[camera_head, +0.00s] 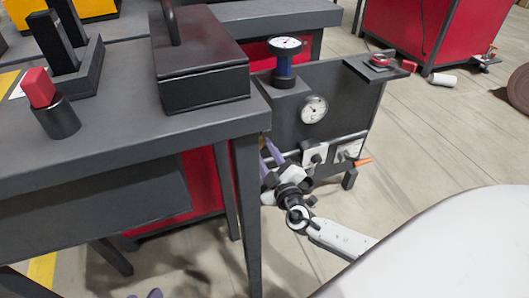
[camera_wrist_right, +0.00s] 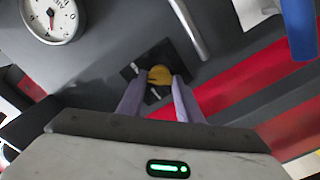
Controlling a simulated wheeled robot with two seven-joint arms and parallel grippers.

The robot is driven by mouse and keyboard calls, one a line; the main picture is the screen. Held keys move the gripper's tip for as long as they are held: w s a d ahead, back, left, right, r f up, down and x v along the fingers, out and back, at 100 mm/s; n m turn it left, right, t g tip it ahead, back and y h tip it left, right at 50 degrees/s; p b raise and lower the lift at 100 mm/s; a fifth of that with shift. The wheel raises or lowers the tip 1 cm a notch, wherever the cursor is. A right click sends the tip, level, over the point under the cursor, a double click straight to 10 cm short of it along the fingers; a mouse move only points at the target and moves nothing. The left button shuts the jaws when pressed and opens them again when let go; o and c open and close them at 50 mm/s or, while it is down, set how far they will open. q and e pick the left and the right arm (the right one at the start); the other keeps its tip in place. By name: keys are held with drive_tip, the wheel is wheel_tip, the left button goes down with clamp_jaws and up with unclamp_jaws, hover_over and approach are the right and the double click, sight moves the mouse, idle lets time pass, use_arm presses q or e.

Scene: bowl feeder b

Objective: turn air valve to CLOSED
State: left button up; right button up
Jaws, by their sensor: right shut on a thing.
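The air valve shows as a small yellow handle (camera_wrist_right: 160,75) on a dark square plate (camera_wrist_right: 143,63) in the right wrist view. Small pale marks show on the plate, too small to read. My right gripper (camera_wrist_right: 159,88) has its two purple fingers on either side of the yellow handle, shut on it. In the head view my right gripper (camera_head: 269,150) reaches up to the front of the dark panel (camera_head: 345,98), next to the table leg; the handle is mostly hidden there. Two purple tips of my left gripper (camera_head: 144,295) show at the bottom edge, mostly cut off.
A round gauge (camera_head: 314,109) is on the panel, and a gauge on a blue stand (camera_head: 284,66) is on top. A pipe and white boxes (camera_head: 314,153) are right of my gripper. The dark table (camera_head: 120,118) is close on the left. Open floor lies right of the panel.

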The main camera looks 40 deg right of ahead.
drive_tip(key=shift+n, duration=0.3)
use_arm(q)
drive_tip(key=shift+a+f, duration=0.1)
use_arm(e)
drive_tip(key=shift+n, duration=8.4)
drive_tip(key=shift+s+n, duration=0.1)
drive_tip(key=shift+n, duration=0.2)
drive_tip(key=o, duration=1)
use_arm(q)
drive_tip(key=shift+f, duration=0.1)
use_arm(e)
drive_tip(key=shift+o, duration=0.2)
